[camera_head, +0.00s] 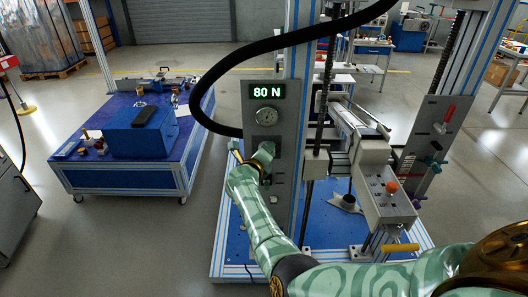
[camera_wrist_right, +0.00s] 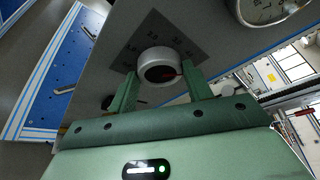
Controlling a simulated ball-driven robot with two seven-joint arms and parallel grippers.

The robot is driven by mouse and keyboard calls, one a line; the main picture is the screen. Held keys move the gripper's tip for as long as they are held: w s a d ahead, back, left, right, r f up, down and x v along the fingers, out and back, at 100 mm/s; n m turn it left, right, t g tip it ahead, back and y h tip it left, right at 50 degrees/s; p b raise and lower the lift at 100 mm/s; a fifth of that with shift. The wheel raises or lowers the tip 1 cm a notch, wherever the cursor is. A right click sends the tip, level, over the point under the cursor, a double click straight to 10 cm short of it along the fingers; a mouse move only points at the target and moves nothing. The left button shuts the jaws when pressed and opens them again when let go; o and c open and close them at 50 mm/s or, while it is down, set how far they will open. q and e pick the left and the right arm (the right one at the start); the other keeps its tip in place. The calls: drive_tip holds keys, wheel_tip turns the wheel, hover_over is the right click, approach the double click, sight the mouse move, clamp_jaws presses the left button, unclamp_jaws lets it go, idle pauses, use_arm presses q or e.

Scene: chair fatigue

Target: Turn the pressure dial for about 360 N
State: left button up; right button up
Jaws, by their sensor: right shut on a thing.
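The grey control panel (camera_head: 286,190) carries a display (camera_head: 267,91) that reads 80 N. A round gauge (camera_head: 267,117) sits below the display and shows partly in the wrist view (camera_wrist_right: 272,6). The pressure dial (camera_wrist_right: 158,62) is a silver knob with a dark face and a red mark, on a dark plate with a printed scale. My right gripper (camera_head: 254,155) is at the panel below the gauge. In the wrist view its two green fingers (camera_wrist_right: 160,77) are shut on the dial, one on each side. My left gripper is not in view.
A black hose (camera_head: 230,62) loops beside the panel. To the right is the test machine's carriage (camera_head: 385,190) with an orange knob (camera_head: 391,186) and a yellow handle (camera_head: 400,248). A blue cart (camera_head: 125,180) stands at left, with open floor between.

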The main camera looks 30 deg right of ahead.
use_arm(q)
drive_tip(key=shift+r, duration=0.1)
use_arm(e)
drive_tip(key=shift+s+f, duration=0.1)
drive_tip(key=shift+f, duration=0.05)
idle(0.3)
drive_tip(key=o, duration=1)
drive_tip(key=shift+d, duration=0.1)
